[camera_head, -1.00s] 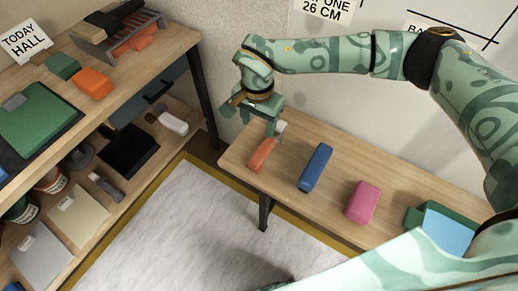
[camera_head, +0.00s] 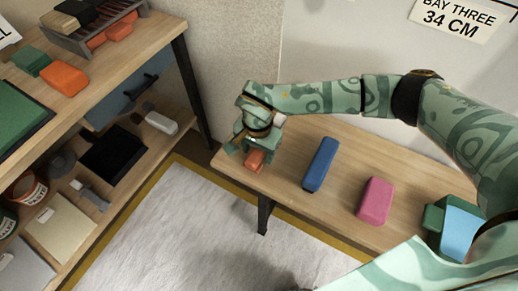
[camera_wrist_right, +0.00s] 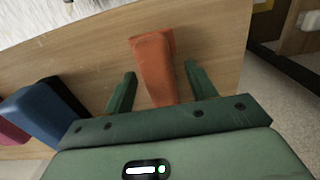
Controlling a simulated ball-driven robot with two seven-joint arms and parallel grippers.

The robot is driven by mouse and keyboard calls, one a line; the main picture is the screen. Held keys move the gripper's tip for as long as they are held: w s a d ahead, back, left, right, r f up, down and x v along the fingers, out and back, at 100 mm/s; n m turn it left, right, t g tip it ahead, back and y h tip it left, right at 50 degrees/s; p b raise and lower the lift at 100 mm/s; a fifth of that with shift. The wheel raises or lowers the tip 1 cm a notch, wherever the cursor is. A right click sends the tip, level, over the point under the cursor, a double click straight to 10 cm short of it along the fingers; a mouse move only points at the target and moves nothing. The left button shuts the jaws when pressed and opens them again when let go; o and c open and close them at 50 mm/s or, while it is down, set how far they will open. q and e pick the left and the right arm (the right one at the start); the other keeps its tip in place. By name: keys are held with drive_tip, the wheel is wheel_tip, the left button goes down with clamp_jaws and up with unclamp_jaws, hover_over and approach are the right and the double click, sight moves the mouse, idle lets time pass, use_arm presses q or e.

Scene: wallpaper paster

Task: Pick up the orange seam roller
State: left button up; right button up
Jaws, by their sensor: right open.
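The orange seam roller (camera_head: 255,160) lies near the left end of the narrow wooden bench, mostly hidden by my right gripper in the head view. In the right wrist view the orange seam roller (camera_wrist_right: 154,62) lies on the wood, its wider end away from me. My right gripper (camera_head: 252,150) is open above it. In the wrist view the right gripper's two green fingers (camera_wrist_right: 158,82) stand one on either side of the roller's nearer part, with gaps showing at both sides. My left gripper is not in view.
Shelving (camera_head: 150,60) with tools stands left. A white sheet (camera_head: 190,225) covers the floor.

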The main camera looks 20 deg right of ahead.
drive_tip(key=shift+f, duration=0.15)
idle(0.8)
drive_tip(key=c, duration=1.1)
